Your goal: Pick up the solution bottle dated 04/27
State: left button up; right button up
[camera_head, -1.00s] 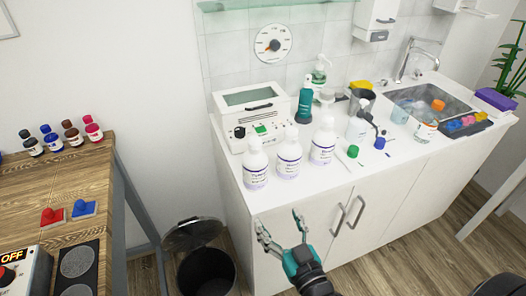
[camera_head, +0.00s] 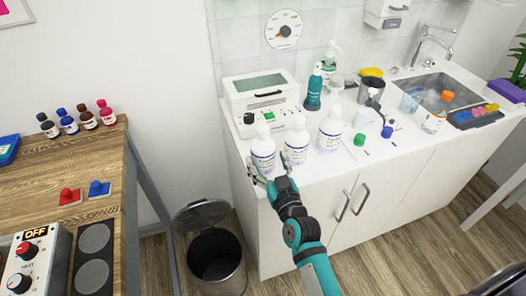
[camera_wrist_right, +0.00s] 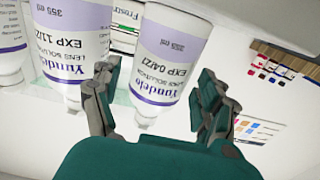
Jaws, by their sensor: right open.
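Three white solution bottles with purple-banded labels stand in a row on the white counter. The leftmost bottle (camera_head: 263,148) shows in the right wrist view (camera_wrist_right: 172,55), upside down, with "EXP 04/2" and a last digit that looks like 7. The middle bottle (camera_head: 296,142) reads "EXP 11/2", its last digit cut off, in the wrist view (camera_wrist_right: 72,40). The right bottle (camera_head: 330,130) has no readable date. My right gripper (camera_head: 268,174) is open at the counter's front edge, its fingers either side of the leftmost bottle, not closed on it. My left gripper is not in view.
A white device (camera_head: 262,98) stands close behind the bottles. A bin (camera_head: 215,256) stands on the floor at the left.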

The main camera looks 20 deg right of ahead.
aim_at(263, 152)
jog(key=w, duration=0.3)
jog(key=shift+w+a+r, duration=0.15)
jog(key=shift+w, duration=0.15)
jog(key=c, duration=1.1)
jog(key=shift+c, duration=1)
jog(key=shift+r, duration=0.15)
